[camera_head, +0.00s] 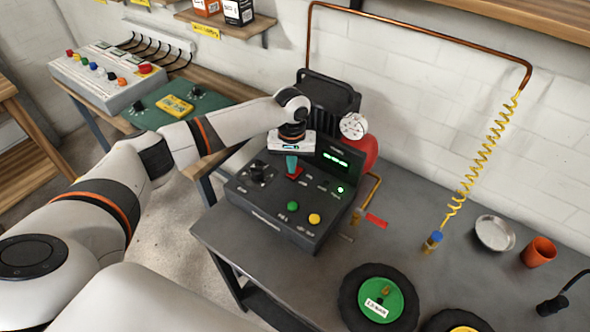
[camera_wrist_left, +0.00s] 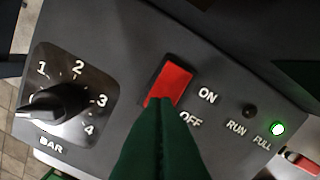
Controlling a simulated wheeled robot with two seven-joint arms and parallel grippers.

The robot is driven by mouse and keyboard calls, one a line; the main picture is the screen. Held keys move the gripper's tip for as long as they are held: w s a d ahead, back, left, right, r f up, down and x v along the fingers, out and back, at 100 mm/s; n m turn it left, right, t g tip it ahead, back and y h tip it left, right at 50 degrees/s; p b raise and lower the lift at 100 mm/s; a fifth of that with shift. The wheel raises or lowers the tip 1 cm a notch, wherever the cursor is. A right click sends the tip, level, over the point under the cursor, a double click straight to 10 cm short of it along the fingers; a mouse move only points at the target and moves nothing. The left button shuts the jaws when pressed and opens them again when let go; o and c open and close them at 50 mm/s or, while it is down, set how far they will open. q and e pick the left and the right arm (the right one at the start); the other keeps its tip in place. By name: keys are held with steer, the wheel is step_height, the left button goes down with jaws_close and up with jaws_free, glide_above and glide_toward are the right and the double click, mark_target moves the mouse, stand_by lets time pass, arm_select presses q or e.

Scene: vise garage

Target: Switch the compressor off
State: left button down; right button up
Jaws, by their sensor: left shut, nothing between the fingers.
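The compressor's dark control box (camera_head: 262,218) stands on the grey bench. Its red rocker switch (camera_wrist_left: 171,82) lies between the BAR knob and the ON and OFF labels. My left gripper (camera_head: 292,174) is shut and empty, pointing down at the switch. In the left wrist view its green fingertips (camera_wrist_left: 165,102) overlap the OFF end of the switch and hide part of it. I cannot tell whether they touch it. The FULL lamp (camera_wrist_left: 277,128) glows green, and the RUN lamp (camera_wrist_left: 249,111) is dark. My right gripper is not in view.
The BAR knob (camera_wrist_left: 62,103) is left of the switch. Green (camera_head: 292,206) and yellow (camera_head: 314,219) buttons sit at the box's front. A red-handled valve (camera_head: 376,220), a coiled yellow hose (camera_head: 472,165) and a green-centred wheel (camera_head: 381,288) are to the right.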

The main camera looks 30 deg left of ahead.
arm_select(q)
steer(key=shift+f, duration=0.65)
steer(key=shift+s+r, duration=0.1)
steer(key=shift+r+p, duration=0.7)
steer(key=shift+p, duration=0.25)
step_height(320, 180, up, 6)
steer(key=p, duration=0.6)
steer(key=shift+f+p, duration=0.25)
steer(key=shift+p, duration=0.15)
steer(key=shift+f, duration=0.1)
